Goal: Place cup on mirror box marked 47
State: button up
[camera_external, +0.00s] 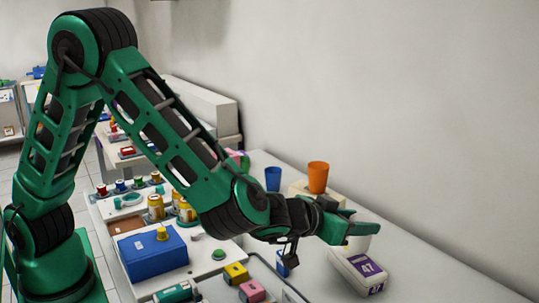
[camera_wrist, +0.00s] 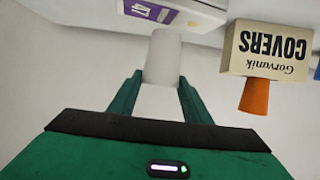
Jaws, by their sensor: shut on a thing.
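A plain white cup (camera_wrist: 163,58) stands between my gripper's two green fingers (camera_wrist: 158,98) in the wrist view, which is upside down. My gripper (camera_external: 350,227) is shut on the cup. In the external view the pale cup (camera_external: 357,244) is partly hidden below the fingers, just above or behind the white box marked 47 (camera_external: 345,266), which has a purple label. A box with a purple label (camera_wrist: 142,11) also shows at the top edge of the wrist view. I cannot tell whether the cup touches the box.
A blue box (camera_external: 150,258) and small coloured boxes lie nearer. The wall is behind; the counter at right is clear.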

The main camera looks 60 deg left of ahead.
jog(key=shift+f, duration=1.2)
jog(key=shift+f, duration=0.1)
jog(key=o, duration=1)
